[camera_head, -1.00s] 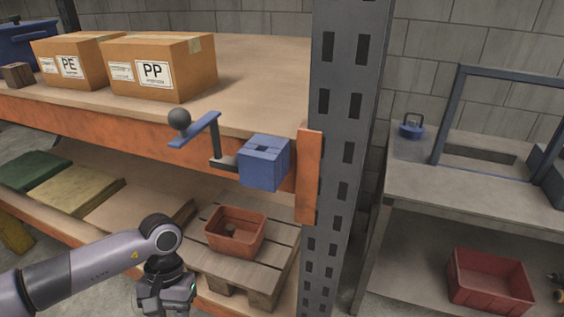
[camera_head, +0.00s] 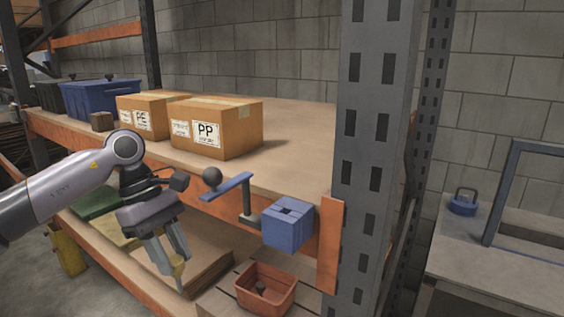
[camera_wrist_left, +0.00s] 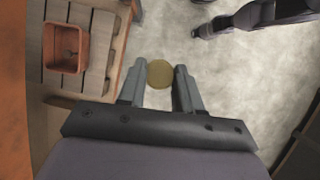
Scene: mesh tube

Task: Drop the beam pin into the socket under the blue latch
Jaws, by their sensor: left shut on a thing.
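My left gripper (camera_head: 166,268) points down in front of the lower shelf, left of and below the blue latch. In the left wrist view, its fingers (camera_wrist_left: 160,88) are shut on a round, brass-coloured end of the beam pin (camera_wrist_left: 160,73). In the head view the pin is mostly hidden by the fingers. The blue latch (camera_head: 228,187) is a flat lever with a dark ball knob, on a dark post at the shelf's front edge. The blue socket block (camera_head: 288,226) with a dark opening on top is right of the lever. My right gripper is not in view.
Cartons (camera_head: 218,128) stand on the upper shelf behind the latch. An orange beam (camera_head: 190,168) runs along its front. A grey upright (camera_head: 372,160) stands right of the socket. An orange bin (camera_head: 265,290) sits below on a pallet; it also shows in the left wrist view (camera_wrist_left: 66,47).

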